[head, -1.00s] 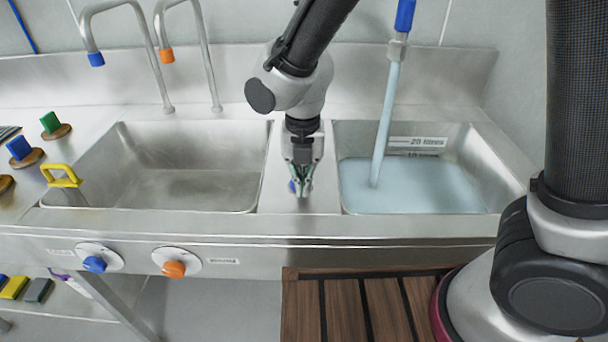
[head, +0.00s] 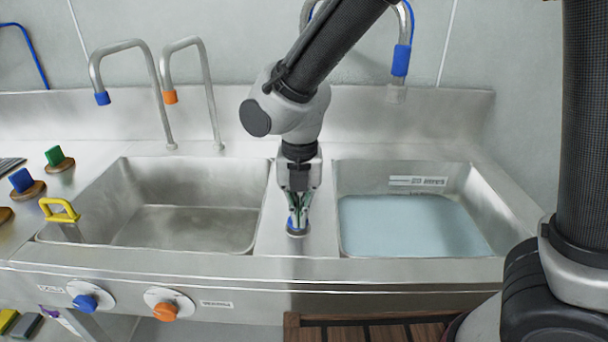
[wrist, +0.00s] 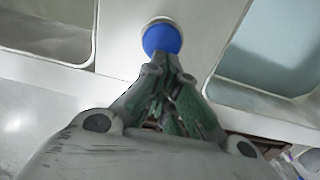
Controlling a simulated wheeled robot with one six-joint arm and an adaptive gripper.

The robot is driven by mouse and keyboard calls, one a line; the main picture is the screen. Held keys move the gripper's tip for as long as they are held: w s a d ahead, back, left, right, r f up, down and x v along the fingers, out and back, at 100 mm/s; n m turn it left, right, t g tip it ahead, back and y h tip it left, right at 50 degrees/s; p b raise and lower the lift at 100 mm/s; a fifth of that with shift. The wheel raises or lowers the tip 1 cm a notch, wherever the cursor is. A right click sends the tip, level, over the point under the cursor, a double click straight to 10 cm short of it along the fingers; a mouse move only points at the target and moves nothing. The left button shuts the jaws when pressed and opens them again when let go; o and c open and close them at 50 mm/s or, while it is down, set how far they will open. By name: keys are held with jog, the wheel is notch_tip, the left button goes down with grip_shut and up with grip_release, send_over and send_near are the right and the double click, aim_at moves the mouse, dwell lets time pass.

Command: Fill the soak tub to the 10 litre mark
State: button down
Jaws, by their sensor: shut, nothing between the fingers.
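The right basin (head: 415,225), the one with water in it, holds still, pale blue water below a printed scale label (head: 418,181) on its back wall. The label's small print is too blurred to read. A blue-tipped spout (head: 401,60) stands over this basin, with no stream falling from it. My gripper (head: 297,230) is shut and empty, pointing down at the ledge between the two basins. A round blue button with a pale base (wrist: 162,38) sits on that ledge, just at my fingertips in the wrist view. In the head view my fingers mostly hide it.
The left basin (head: 185,228) looks empty, with a yellow handle (head: 58,210) at its left rim. Blue-tipped (head: 102,98) and orange-tipped (head: 170,97) taps stand behind it. Blue (head: 85,302) and orange (head: 164,311) knobs are on the front panel. Green and blue blocks stand at left.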

notch_tip(320, 180, up, 11)
jog(key=shift+f, duration=0.2)
jog(key=shift+w, duration=0.1)
